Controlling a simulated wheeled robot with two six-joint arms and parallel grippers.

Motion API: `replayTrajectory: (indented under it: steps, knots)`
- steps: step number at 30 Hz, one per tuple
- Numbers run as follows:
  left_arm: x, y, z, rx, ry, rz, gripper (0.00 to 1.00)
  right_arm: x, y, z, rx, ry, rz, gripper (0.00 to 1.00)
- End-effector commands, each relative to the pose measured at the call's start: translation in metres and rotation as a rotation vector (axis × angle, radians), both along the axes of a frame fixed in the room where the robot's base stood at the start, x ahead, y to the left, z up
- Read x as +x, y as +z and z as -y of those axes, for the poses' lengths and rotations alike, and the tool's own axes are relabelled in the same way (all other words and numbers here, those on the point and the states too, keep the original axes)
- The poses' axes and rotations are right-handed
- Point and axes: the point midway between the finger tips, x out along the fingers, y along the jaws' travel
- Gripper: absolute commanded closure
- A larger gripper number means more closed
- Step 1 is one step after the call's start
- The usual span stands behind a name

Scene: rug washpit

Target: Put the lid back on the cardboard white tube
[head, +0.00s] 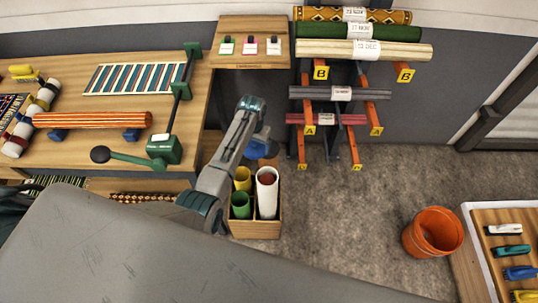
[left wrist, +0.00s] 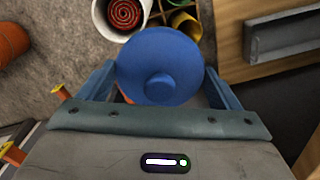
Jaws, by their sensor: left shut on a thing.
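The white cardboard tube (head: 267,197) stands upright and open in a wooden box, with a red roll inside. In the left wrist view its open mouth (left wrist: 104,28) shows at the top with a red spiral in it. My left gripper (head: 262,147) is shut on a round blue lid (left wrist: 160,62) with a small knob. In the left wrist view the fingers sit at either side of the lid. The lid is apart from the tube, and in the head view it is beyond the tube's top, near the bench end. My right gripper is not in view.
The wooden box (head: 255,229) also holds a yellow tube (head: 242,178) and a green tube (head: 240,204). A bench (head: 70,70) with a green clamp frame stands left. A rug rack (head: 330,100) stands behind. An orange bucket (head: 433,232) is right, with clear floor between.

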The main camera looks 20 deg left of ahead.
Motion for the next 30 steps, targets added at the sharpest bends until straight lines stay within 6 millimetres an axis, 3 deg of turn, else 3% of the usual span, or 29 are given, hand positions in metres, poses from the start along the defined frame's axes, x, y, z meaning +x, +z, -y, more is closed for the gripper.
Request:
replayTrajectory:
  steps: [1,3,8,17,30]
  knots:
    - [-0.013,-0.002,0.019,-0.008,-0.049,-0.004,0.36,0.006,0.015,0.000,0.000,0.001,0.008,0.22]
    - [-0.025,-0.013,0.037,-0.012,-0.111,-0.001,0.36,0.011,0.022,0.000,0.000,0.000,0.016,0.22]
    - [-0.042,-0.027,0.060,-0.016,-0.190,0.004,0.36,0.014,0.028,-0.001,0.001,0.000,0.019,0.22]
    - [-0.045,-0.041,0.064,-0.015,-0.206,0.006,0.36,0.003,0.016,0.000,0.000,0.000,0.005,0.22]
    - [-0.045,-0.077,0.063,-0.016,-0.204,0.006,0.36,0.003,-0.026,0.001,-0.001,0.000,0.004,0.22]
